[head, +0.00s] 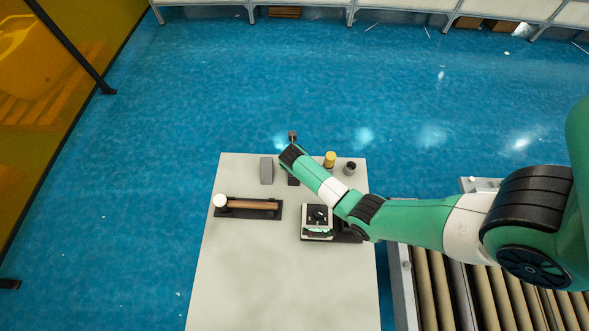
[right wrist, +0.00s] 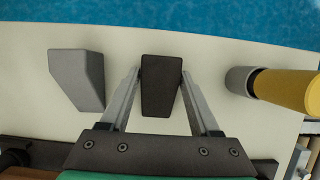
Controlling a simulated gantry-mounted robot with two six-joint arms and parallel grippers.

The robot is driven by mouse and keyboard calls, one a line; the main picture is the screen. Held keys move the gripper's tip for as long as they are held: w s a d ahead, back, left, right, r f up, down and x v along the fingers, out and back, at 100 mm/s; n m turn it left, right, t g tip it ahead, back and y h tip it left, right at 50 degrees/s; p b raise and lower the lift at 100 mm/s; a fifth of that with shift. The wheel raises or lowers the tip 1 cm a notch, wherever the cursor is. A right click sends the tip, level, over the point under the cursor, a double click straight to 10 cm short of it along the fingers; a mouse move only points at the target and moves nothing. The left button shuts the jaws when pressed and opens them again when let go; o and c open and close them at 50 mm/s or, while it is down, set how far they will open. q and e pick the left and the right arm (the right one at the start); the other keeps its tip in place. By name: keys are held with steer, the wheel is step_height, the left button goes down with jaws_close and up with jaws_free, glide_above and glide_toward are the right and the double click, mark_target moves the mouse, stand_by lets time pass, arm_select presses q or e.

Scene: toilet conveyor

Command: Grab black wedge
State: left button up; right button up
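The black wedge (right wrist: 161,88) lies between the two fingers of my right gripper (right wrist: 161,75) in the right wrist view. The fingertips are at its two sides, very close to it; I cannot tell whether they press on it. The wedge looks level with the grey wedge beside it, over the pale table. In the head view my right arm reaches in from the right, with its wrist over the far part of the table (head: 270,285) and a dark piece just below it. My left gripper is not in view.
A grey wedge (head: 266,170) stands left of the black one. A roller conveyor (head: 500,298) is at right. The table front is clear.

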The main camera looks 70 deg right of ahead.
jaws_close()
steer(key=shift+r, duration=0.1)
